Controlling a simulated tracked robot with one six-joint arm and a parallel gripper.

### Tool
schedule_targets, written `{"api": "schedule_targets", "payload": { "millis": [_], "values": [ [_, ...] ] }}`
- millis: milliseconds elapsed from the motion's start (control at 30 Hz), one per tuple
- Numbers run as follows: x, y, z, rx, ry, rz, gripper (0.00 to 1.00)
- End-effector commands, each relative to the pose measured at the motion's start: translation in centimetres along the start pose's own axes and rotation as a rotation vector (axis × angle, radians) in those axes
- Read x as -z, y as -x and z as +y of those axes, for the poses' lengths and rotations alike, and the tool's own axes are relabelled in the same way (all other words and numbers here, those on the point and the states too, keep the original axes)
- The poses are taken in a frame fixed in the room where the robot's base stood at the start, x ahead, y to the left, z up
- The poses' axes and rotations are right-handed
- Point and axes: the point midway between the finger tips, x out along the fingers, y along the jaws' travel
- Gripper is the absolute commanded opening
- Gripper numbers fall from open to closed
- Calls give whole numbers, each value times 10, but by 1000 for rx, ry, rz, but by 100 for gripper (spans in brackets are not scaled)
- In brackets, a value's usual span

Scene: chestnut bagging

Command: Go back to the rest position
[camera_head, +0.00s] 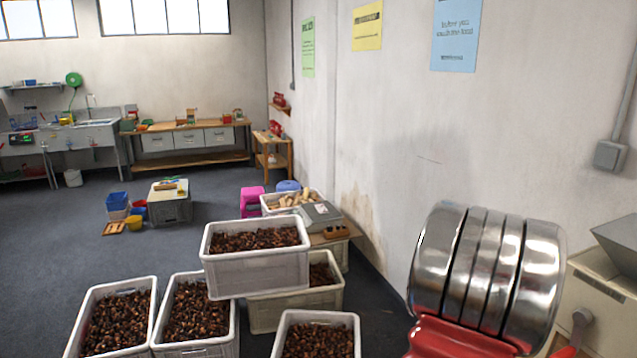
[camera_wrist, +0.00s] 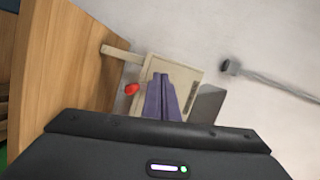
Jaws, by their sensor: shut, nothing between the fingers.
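My gripper (camera_wrist: 161,76) shows in the wrist view as two purple fingers, close together and empty, beyond its black body. It is held over or in front of a beige box-like machine (camera_wrist: 185,72) with a red knob (camera_wrist: 132,89). I cannot tell the distance between them. The fingers touch nothing that I can see. The gripper does not show in the head view.
Several white crates of chestnuts stand in front, one (camera_head: 258,272) raised on another (camera_head: 297,309). Beige equipment (camera_head: 597,300) stands at the right by the wall. A wooden panel (camera_wrist: 75,60) is at the wrist view's left. The floor (camera_head: 45,235) at left is clear.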

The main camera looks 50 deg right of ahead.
Motion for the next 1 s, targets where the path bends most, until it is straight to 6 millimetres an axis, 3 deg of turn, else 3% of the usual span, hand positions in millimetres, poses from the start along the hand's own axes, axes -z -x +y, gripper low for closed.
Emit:
{"api": "schedule_targets", "payload": {
  "millis": [33, 267, 500, 800, 1000],
  "values": [
    [-25, 6, -8, -9, 30, -58, 0],
    [-125, 48, -29, -62, 209, -313, 0],
    [-213, 118, -46, -73, 428, -584, 0],
    [-286, 234, -58, -21, 737, -914, 0],
    [-308, 317, -62, 56, 958, -1121, 0]
  ]
}}
